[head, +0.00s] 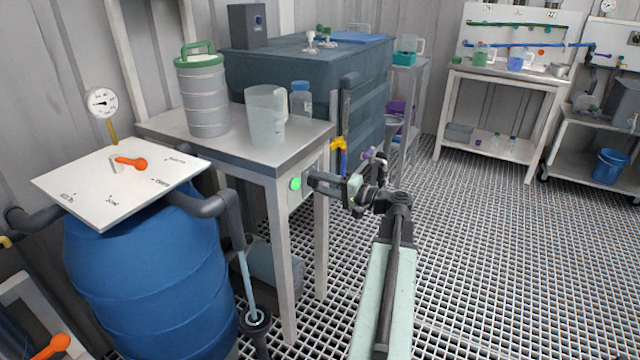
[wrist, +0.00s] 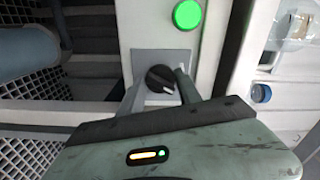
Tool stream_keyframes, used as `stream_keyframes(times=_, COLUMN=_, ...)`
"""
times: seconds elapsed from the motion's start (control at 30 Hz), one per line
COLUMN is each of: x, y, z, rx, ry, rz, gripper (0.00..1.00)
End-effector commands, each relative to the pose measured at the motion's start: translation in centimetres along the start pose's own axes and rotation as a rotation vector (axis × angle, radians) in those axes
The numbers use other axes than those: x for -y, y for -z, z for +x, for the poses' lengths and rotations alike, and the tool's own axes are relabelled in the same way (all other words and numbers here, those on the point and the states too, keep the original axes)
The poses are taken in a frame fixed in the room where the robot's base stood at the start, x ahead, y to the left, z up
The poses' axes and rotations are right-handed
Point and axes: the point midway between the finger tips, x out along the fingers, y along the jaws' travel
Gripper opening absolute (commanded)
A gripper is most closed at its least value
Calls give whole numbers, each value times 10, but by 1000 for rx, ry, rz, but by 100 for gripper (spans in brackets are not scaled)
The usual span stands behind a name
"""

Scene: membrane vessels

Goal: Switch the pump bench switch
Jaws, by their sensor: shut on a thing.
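The pump bench switch is a black rotary knob (wrist: 160,78) on a grey plate (wrist: 143,62), seen in the wrist view. The knob has a pale pointer mark, which shows on its lower right side. My gripper (wrist: 159,86) is shut on the knob, with one finger on each side of it. In the head view my gripper (head: 314,182) reaches the front of the pump bench (head: 283,172) from the right and hides the knob. A bright green lamp (wrist: 187,15) sits just above the plate; it also shows in the head view (head: 295,184).
A ribbed grey canister (head: 203,100), a clear beaker (head: 266,117) and a blue-capped bottle (head: 300,101) stand on the bench. A blue drum (head: 150,275) with an orange-handled panel (head: 90,190) stands at the left. The grated floor at the right is clear.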

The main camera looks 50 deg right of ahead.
Motion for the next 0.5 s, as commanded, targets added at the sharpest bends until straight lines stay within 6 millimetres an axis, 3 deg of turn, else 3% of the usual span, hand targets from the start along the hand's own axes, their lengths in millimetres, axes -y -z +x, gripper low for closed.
stream_keyframes(times=0.1, x=-1, y=0, z=-1, rx=-1, ry=-2, rz=1, gripper=0)
stream_keyframes(times=0.13, x=-1, y=0, z=-1, rx=-1, ry=-2, rz=1, gripper=49)
stream_keyframes(times=0.2, x=-1, y=0, z=-1, rx=-1, ry=-2, rz=0, gripper=62)
stream_keyframes(times=0.5, x=0, y=0, z=-2, rx=-1, ry=-1, rz=0, gripper=62)
